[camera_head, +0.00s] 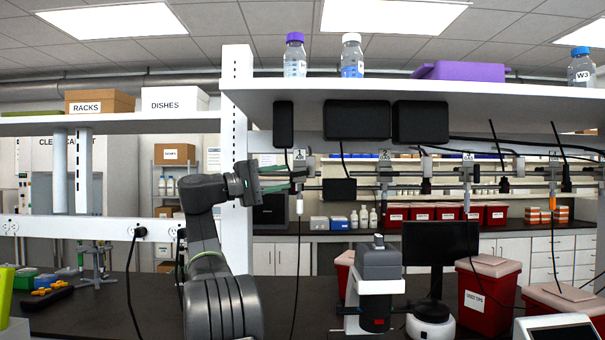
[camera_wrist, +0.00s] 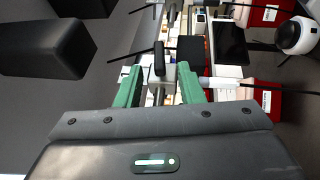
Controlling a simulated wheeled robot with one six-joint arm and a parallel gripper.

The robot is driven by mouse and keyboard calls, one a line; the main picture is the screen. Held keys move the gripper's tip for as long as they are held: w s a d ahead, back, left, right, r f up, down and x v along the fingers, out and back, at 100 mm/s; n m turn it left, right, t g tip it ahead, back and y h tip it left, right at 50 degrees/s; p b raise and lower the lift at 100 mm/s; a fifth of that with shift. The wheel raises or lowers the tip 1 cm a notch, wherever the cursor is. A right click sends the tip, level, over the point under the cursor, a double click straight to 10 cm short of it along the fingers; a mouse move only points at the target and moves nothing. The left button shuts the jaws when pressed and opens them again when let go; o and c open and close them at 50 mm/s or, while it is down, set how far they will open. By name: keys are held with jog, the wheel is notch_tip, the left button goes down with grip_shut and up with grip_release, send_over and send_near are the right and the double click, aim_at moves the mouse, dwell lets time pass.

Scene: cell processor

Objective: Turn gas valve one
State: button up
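Gas valve one (camera_head: 299,176) is on the pipe under the shelf, below a small tag marked 1 (camera_head: 300,156). My gripper (camera_head: 287,178) points right at it, with green fingers one above the other. In the wrist view my gripper (camera_wrist: 160,76) is open. The valve's dark handle (camera_wrist: 159,58) and grey body (camera_wrist: 168,76) show between the fingers, with a gap on both sides. I cannot tell whether the fingertips reach past the handle. A white cylinder (camera_head: 299,205) hangs below the valve.
Black boxes (camera_head: 357,120) hang under the shelf (camera_head: 300,92), above and right of my gripper. Several other valves (camera_head: 385,172) continue along the pipe to the right. A grey device (camera_head: 379,265), a black monitor (camera_head: 440,243) and red bins (camera_head: 487,300) stand on the dark bench below.

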aim_at(306, 173)
jog(key=p+x, duration=0.1)
jog(key=x, duration=0.7)
jog(key=shift+c, duration=0.4)
grip_shut()
